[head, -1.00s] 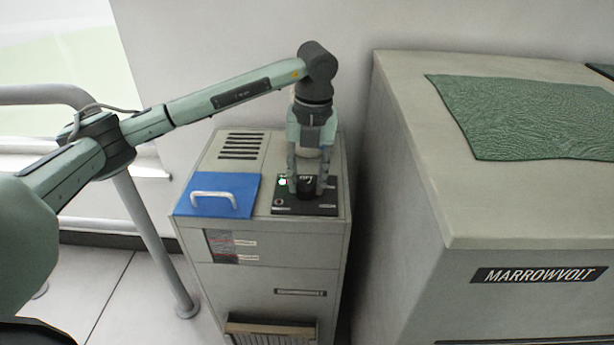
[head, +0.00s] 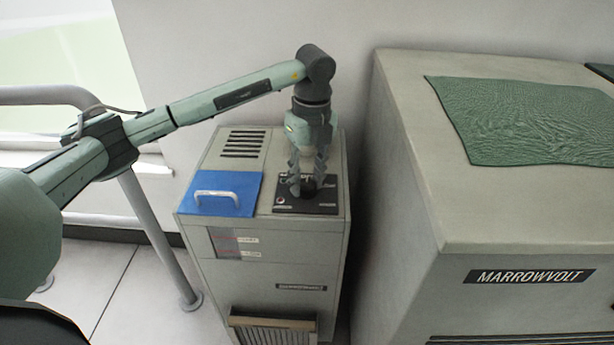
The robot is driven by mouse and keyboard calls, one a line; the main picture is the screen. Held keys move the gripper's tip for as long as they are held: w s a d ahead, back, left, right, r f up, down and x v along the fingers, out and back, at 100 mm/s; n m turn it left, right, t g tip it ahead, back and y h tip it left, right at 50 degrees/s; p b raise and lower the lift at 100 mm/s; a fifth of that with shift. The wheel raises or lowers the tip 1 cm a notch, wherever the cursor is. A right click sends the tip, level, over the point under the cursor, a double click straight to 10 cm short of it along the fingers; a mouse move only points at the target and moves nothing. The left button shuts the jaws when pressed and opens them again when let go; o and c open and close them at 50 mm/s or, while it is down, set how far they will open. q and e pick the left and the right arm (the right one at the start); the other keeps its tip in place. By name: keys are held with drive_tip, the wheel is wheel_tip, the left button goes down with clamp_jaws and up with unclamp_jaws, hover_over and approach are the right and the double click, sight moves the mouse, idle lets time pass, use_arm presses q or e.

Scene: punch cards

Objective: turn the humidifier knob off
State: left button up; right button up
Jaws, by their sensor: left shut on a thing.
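The humidifier (head: 265,265) is a grey floor cabinet with a black control panel (head: 325,208) on its top. My left gripper (head: 308,188) points straight down over the panel, its two fingers shut on the black knob (head: 308,190). The fingers cover much of the knob, so its pointer cannot be read. At the panel's left a small reddish dot shows, and no green light is visible. My right gripper is not in view.
A blue lid with a white handle (head: 222,196) lies on the humidifier's top left, beside a slotted vent (head: 244,144). A large grey Marrowvolt cabinet (head: 410,120) with a green cloth (head: 535,120) stands close on the right. A grey rail (head: 150,230) stands at the left.

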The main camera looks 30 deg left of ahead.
sight(310, 183)
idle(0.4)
use_arm(q)
drive_tip(key=o, duration=1.2)
drive_tip(key=shift+c, duration=0.2)
drive_tip(key=shift+r, duration=0.1)
wheel_tip(310, 183, up, 12)
drive_tip(key=shift+w+d, duration=0.15)
drive_tip(key=shift+w, duration=0.2)
